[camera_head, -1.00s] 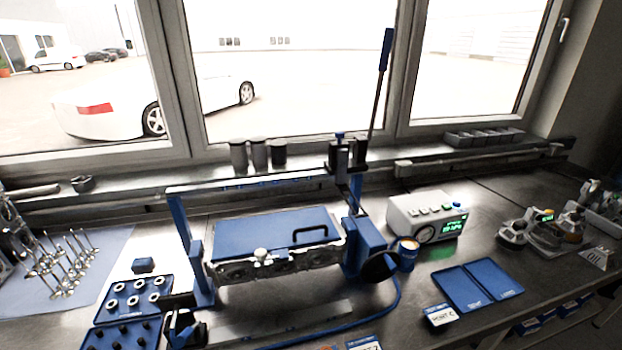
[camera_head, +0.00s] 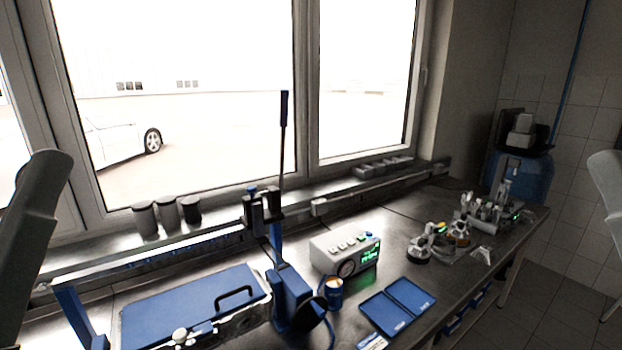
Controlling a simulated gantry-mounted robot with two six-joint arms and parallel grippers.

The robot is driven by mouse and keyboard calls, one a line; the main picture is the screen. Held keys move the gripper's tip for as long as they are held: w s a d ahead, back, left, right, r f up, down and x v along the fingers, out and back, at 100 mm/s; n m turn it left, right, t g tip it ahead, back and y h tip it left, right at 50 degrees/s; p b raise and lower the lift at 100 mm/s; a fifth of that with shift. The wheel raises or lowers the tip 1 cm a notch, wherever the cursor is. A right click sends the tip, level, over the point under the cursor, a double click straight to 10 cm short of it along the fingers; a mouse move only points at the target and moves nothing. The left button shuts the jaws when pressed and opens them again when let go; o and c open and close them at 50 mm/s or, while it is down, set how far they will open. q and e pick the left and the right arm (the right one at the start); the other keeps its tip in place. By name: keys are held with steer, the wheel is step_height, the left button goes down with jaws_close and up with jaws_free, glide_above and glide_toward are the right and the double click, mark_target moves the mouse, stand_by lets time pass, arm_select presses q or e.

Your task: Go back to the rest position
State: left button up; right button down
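Neither of my grippers is in view. A grey arm link of mine stands raised at the left edge, and another shows at the right edge. On the bench (camera_head: 408,237) is a blue press frame (camera_head: 292,292) with a long upright lever (camera_head: 283,135). Under it lies a blue plate with a black handle (camera_head: 190,305) on a metal engine part, cut off by the lower edge. What my grippers hold, if anything, is hidden.
A grey gauge box (camera_head: 342,249) with a green display stands right of the press, near an orange-and-blue can (camera_head: 332,291) and an open blue case (camera_head: 397,305). Small instruments (camera_head: 440,242) sit farther right. Dark cylinders (camera_head: 167,212) stand on the windowsill. A blue drum (camera_head: 530,172) stands in the corner.

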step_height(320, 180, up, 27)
steer(key=p, duration=2.4)
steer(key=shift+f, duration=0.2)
